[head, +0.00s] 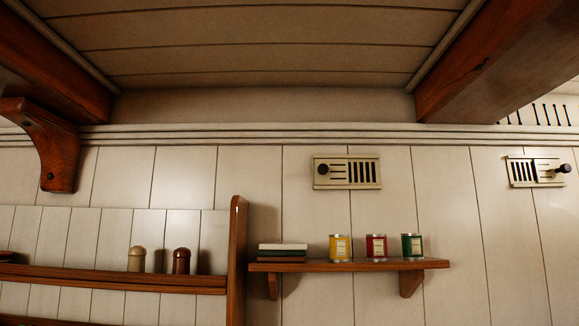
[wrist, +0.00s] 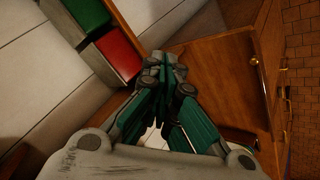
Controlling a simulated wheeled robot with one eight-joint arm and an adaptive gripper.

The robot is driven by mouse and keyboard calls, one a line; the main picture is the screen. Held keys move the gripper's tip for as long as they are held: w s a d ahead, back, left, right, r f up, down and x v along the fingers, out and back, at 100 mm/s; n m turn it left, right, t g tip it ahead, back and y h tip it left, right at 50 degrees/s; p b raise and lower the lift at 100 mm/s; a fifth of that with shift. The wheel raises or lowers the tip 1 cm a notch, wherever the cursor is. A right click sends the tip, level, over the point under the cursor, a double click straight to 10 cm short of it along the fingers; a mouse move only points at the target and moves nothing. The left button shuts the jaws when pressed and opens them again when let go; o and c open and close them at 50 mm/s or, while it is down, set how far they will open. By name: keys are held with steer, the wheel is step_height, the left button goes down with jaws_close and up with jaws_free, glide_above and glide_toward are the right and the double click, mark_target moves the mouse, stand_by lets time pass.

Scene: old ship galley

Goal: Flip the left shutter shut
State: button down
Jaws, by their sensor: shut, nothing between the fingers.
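The left shutter (head: 347,172) is a cream slotted plate on the panelled wall, above the small shelf. Its dark round knob (head: 323,169) sits at its left end, and dark slots show across its right half. A similar right shutter (head: 536,171) has its knob (head: 564,168) at the right end and dark slots on its left part. My gripper (wrist: 163,65) shows only in the wrist view, with its fingertips together and nothing between them. Neither shutter shows in the wrist view, so the gripper's distance from them cannot be told.
A wooden shelf (head: 350,266) below the left shutter bears yellow (head: 340,248), red (head: 376,247) and green (head: 412,246) tins and a flat stack (head: 282,252). Ceiling beams hang above. The wrist view shows a wooden cabinet (wrist: 215,75) and brick-like tiles (wrist: 302,60).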

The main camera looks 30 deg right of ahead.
steer(key=w+d+r+n+h+p, duration=0.1)
steer(key=w+d+r+h+p, duration=0.3)
steer(key=r, duration=0.6)
steer(key=w+d+r+n+h+p, duration=0.15)
steer(key=w+r+p, duration=0.4)
steer(key=r, duration=0.55)
steer(key=w+d+r+n+h+p, duration=0.1)
steer(key=w+d+r+h+p, duration=0.35)
steer(key=r, duration=0.55)
steer(key=w+a+r+n+h+p, duration=0.1)
steer(key=w+r+h+p, duration=0.2)
steer(key=r, duration=0.7)
steer(key=w+a+r+n+t+h+p, duration=0.1)
steer(key=w+r+p, duration=0.3)
steer(key=w+r, duration=0.4)
step_height(320, 180, up, 3)
steer(key=shift+a+f+h, duration=0.1)
steer(key=shift+a+h, duration=0.05)
steer(key=shift+h, duration=0.75)
steer(key=shift+p, duration=0.3)
